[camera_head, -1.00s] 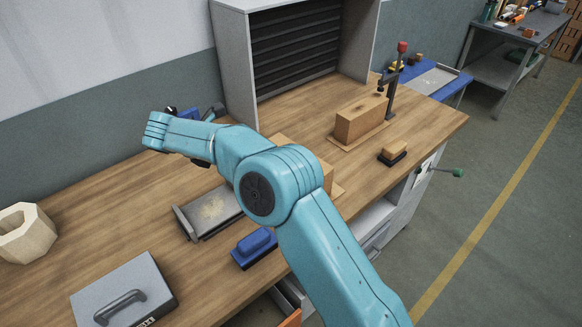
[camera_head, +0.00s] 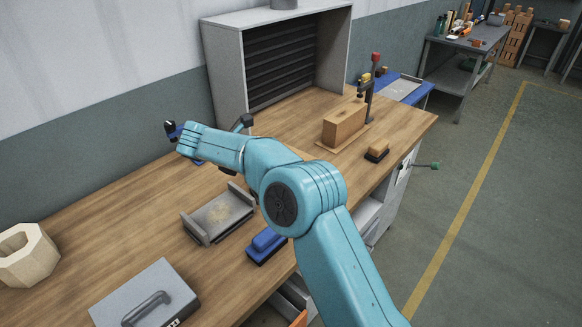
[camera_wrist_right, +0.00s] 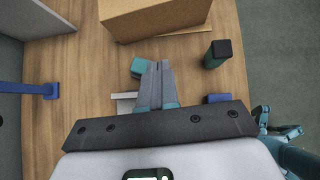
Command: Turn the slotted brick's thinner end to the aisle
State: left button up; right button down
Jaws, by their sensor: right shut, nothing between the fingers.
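A tan brick (camera_head: 345,123) with a dark opening in its top stands upright on a thin wooden board, right of the grey cabinet; which end is thinner I cannot tell. My right arm reaches across the bench from the lower right, and its wrist hides most of its gripper. In the right wrist view, my right gripper (camera_wrist_right: 158,68) is shut and empty, its fingers apart from a brown block (camera_wrist_right: 165,15) on a board at the top edge. I cannot tell whether this is the same brick. My left gripper is not in view.
A grey cabinet (camera_head: 221,75) stands at the back. A grey tray (camera_head: 222,216), a blue-handled brush (camera_head: 266,245), a grey case (camera_head: 146,296) and a hollow block (camera_head: 27,255) lie nearer. A small brush (camera_head: 377,150) and red-topped clamp (camera_head: 374,70) flank the brick. The floor aisle (camera_head: 480,160) is right.

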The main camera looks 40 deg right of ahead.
jog(key=d+f+p, duration=0.3)
jog(key=d+f, duration=0.4)
jog(key=d, duration=0.6)
jog(key=shift+w+d+f, duration=0.15)
jog(key=shift+d+f, duration=0.05)
jog(key=shift+r+m, duration=0.1)
jog(key=shift+m, duration=0.2)
